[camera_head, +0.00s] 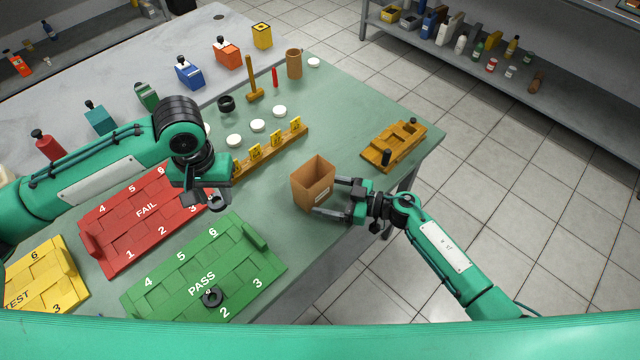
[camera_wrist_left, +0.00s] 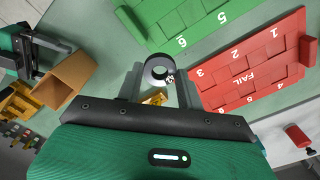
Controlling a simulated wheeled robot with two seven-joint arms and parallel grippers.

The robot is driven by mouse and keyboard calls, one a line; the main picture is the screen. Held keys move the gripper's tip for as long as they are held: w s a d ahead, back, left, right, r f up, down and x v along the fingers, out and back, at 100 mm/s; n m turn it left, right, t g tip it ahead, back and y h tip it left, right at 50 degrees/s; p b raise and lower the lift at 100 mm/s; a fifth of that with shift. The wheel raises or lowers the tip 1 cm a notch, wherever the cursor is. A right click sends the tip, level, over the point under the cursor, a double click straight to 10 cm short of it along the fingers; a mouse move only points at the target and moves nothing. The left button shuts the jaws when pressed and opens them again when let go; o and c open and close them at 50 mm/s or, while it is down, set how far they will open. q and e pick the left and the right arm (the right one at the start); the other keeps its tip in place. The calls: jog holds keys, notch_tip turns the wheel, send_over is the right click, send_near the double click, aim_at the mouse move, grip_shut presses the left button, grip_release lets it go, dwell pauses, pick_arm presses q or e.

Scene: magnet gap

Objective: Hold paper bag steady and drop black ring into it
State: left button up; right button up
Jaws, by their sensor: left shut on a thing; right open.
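The open brown paper bag (camera_head: 312,186) stands upright near the table's right edge; it also shows in the left wrist view (camera_wrist_left: 66,80). My right gripper (camera_head: 327,197) is open, its fingers reaching toward the bag's right side; I cannot tell if they touch it. My left gripper (camera_head: 214,200) is over the table, left of the bag, between the red and green boards. It is shut on a dark ring (camera_wrist_left: 158,69), seen between its fingers. Another black ring (camera_head: 212,297) lies on the green PASS board, and one more (camera_head: 226,103) lies at the back.
The red FAIL board (camera_head: 120,226) and green PASS board (camera_head: 150,300) lie at left and front. A wooden rail (camera_head: 270,150) with yellow pieces stands behind the bag, with white discs (camera_head: 257,125) beyond. A wooden tray (camera_head: 394,150) is back right.

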jog(key=shift+w+a, duration=0.2)
jog(key=shift+a, duration=0.4)
jog(key=shift+c, duration=0.3)
grip_shut()
jog(key=shift+c, duration=0.7)
grip_release()
